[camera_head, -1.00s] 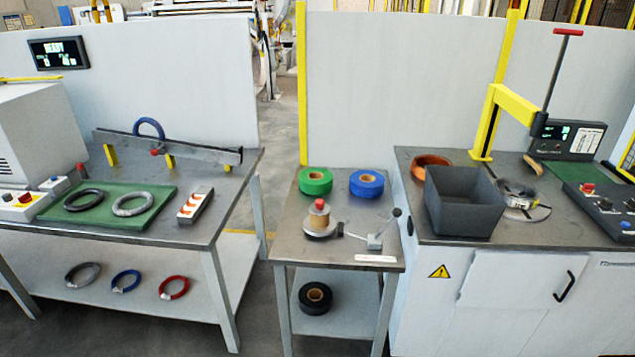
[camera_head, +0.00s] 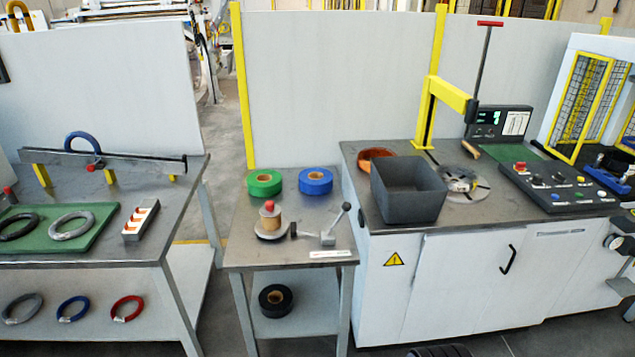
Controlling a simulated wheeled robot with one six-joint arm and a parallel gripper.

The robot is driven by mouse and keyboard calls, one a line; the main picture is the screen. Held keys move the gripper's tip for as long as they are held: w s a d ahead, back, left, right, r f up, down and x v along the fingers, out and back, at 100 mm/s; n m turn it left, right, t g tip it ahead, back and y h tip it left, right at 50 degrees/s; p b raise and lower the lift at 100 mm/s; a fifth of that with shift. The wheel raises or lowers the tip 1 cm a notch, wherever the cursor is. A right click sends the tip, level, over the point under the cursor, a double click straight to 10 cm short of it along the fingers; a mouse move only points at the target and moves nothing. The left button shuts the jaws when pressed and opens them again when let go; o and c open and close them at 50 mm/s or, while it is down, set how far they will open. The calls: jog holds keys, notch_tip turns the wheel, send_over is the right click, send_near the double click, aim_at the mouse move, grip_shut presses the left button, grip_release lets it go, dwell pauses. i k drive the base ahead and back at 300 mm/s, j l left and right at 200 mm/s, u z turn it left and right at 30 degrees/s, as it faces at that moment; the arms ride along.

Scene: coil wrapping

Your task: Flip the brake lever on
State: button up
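A small lever with a dark ball knob (camera_head: 346,206) stands on a grey metal block (camera_head: 328,240) on the narrow middle table. Its arm leans up to the right. It looks like the brake lever, but I cannot read its label. Beside it on the left is a spool of tan material (camera_head: 269,217) with a red top on a round grey base. A short dark piece (camera_head: 293,230) sits between the spool and the lever block. My gripper is not in view.
Green (camera_head: 265,183) and blue (camera_head: 315,181) tape rolls lie behind the spool. A dark open bin (camera_head: 408,204) stands on the right bench. A red-handled upright rod (camera_head: 487,50) rises by a yellow arm (camera_head: 450,95). The left bench (camera_head: 180,215) holds rings on a green mat.

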aim_at(347, 208)
jog(key=i+l, duration=0.1)
jog(key=i, duration=0.55)
jog(key=i+l, duration=0.1)
jog(key=i, duration=0.55)
